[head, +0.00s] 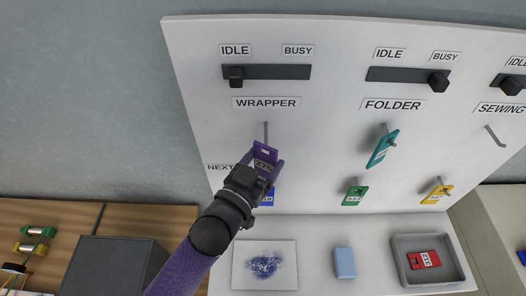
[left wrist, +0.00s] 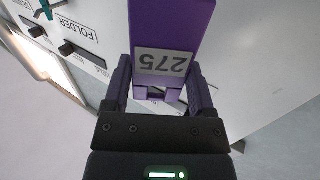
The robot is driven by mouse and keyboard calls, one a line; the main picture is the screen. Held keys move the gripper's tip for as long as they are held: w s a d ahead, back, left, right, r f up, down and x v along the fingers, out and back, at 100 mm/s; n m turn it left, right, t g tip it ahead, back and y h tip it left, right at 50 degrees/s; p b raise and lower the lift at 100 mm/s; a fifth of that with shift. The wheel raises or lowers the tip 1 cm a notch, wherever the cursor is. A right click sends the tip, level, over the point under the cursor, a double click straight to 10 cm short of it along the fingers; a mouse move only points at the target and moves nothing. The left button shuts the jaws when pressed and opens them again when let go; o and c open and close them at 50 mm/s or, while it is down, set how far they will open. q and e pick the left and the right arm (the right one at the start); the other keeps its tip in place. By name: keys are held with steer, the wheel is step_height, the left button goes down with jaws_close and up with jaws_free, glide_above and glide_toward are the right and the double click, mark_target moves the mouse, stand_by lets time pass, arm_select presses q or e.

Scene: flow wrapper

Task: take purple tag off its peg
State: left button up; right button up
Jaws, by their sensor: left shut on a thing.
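The purple tag (head: 266,153) with a white number label is between the fingers of my left gripper (head: 259,168), below the WRAPPER sign. In the left wrist view the purple tag (left wrist: 172,22) shows its label, reading 275 upside down, and my left gripper (left wrist: 160,88) is shut on it from both sides. The WRAPPER peg (head: 266,132) sticks out just above the tag's upper edge. I cannot tell whether the peg still passes through the tag. My right gripper is not in view.
A teal tag (head: 382,148) hangs on the FOLDER peg. Blue (head: 268,197), green (head: 354,196) and yellow (head: 437,194) tags hang lower. Below lie a smudged white sheet (head: 250,280), a light blue block (head: 345,263) and a grey tray (head: 455,272) with a red tag (head: 424,260).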

arm_select(q)
steer(key=s+p, duration=0.1)
steer(key=s, duration=0.4)
steer(key=shift+s+p, duration=0.1)
steer(key=shift+p, duration=0.25)
stand_by(0.5)
